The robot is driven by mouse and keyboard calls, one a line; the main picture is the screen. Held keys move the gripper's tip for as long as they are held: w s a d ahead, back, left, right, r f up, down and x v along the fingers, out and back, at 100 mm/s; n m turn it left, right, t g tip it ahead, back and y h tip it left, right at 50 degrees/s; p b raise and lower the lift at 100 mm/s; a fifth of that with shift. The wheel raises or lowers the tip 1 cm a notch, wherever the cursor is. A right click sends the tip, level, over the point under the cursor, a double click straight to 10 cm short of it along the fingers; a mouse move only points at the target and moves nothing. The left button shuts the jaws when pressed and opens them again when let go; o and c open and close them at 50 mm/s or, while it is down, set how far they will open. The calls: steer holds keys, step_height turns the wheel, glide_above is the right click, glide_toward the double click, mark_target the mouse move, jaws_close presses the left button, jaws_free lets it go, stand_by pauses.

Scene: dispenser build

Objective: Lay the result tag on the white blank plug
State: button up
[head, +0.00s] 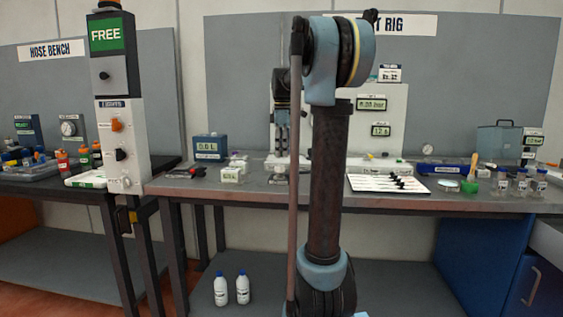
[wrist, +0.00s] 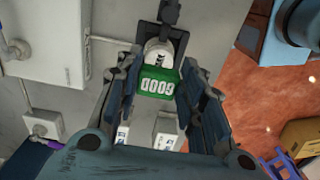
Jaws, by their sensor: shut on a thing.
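My gripper (wrist: 158,80) is shut on the green result tag (wrist: 158,86), which reads "GOOD" upside down in the wrist view. The tag sits between the two fingers. Just beyond it is a round white piece with dark lettering (wrist: 158,50), seated at a dark holder; it looks like the white blank plug. The tag overlaps the lower edge of this piece in the picture, and I cannot tell whether they touch. In the head view my arm stands in front of the bench and the tag cannot be made out.
The grey bench (head: 235,185) carries a blue display box (head: 209,148), a white tray with dark pieces (head: 385,184) and several small jars at the right. A post with a green "FREE" sign (head: 106,36) stands at the left. Two white bottles (head: 221,290) stand on the lower shelf.

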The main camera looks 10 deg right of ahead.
mark_target(282, 166)
steer(key=shift+f, duration=2.05)
steer(key=o, duration=1)
steer(key=shift+c, duration=0.2)
step_height(282, 166, up, 12)
steer(key=s+a+f+m+t, duration=0.1)
steer(key=s+f+m, duration=1.3)
steer(key=s+f, duration=2)
steer(key=shift+s+f+t, duration=0.25)
steer(key=shift+f+t, duration=0.35)
steer(key=shift+f, duration=0.1)
steer(key=shift+a, duration=0.1)
